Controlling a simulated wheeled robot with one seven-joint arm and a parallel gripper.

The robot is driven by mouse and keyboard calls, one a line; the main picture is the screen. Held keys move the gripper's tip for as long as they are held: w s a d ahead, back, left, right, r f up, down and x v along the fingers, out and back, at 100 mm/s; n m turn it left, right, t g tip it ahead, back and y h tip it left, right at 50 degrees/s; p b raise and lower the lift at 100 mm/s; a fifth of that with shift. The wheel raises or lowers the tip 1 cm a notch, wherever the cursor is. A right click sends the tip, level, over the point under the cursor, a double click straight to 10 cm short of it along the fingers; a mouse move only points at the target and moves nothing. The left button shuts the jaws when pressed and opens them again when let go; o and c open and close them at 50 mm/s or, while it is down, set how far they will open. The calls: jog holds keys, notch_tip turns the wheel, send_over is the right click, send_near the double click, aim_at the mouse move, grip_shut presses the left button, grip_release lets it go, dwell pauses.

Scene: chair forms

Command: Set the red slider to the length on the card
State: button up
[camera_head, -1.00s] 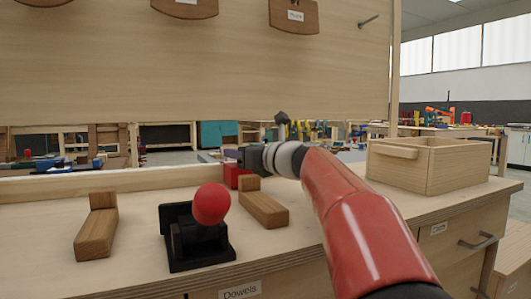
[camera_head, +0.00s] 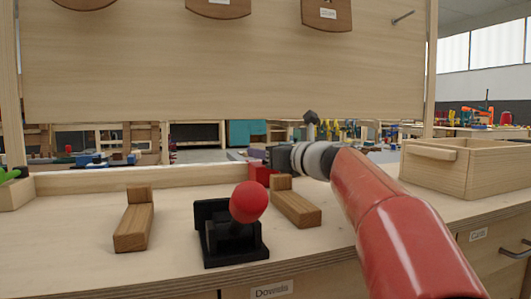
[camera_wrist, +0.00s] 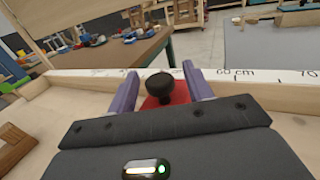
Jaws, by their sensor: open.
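The red slider (camera_head: 262,173) sits at the back of the bench, by the pale measuring rail (camera_head: 150,178). In the wrist view the red slider (camera_wrist: 181,95) has a black knob (camera_wrist: 159,83) on top. My gripper (camera_wrist: 160,76) is open, with one purple finger on each side of the knob. I cannot tell whether either finger touches it. The rail scale (camera_wrist: 270,76) shows "60 cm" and "70" to the right of the slider. In the head view my gripper (camera_head: 262,152) is partly hidden by my wrist. I see no readable length card.
On the bench stand a black fixture with a red ball (camera_head: 249,201) and two L-shaped wooden blocks (camera_head: 134,228) (camera_head: 297,208). A wooden box (camera_head: 465,168) stands at the right. A panel (camera_head: 220,70) with hanging wooden parts rises behind. The left front bench is clear.

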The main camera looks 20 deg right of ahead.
jog(key=v, duration=0.7)
jog(key=shift+r, duration=0.1)
jog(key=shift+w+d+r+n+g+y+p, duration=0.25)
jog(key=shift+w+n+y+p, duration=0.2)
jog(key=shift+p, duration=0.3)
jog(key=shift+w+d+n+g+y+p, duration=0.2)
jog(key=shift+n+g+y+p, duration=0.15)
jog(key=shift+y+p, duration=0.15)
jog(key=shift+w+d+n+g+y+p, duration=0.1)
jog(key=shift+d+n+g+y+p, duration=0.15)
jog(key=shift+y+p, duration=0.25)
jog(key=shift+w+d+n+g+y+p, duration=0.2)
jog(key=shift+n+g+y+p, duration=0.35)
jog(key=shift+p, duration=0.15)
jog(key=shift+d+f+n+g+y+p, duration=0.15)
jog(key=shift+n+g+y+p, duration=0.1)
jog(key=shift+n+g+y, duration=0.15)
jog(key=shift+d+f+n+g+y+p, duration=0.1)
jog(key=shift+n+g+y+p, duration=0.15)
jog(key=shift+y, duration=0.25)
jog(key=shift+w+a, duration=0.25)
jog(key=shift+a, duration=0.05)
jog(key=x, duration=0.6)
jog(key=shift+w+a+f, duration=0.1)
jog(key=shift+w+a, duration=0.2)
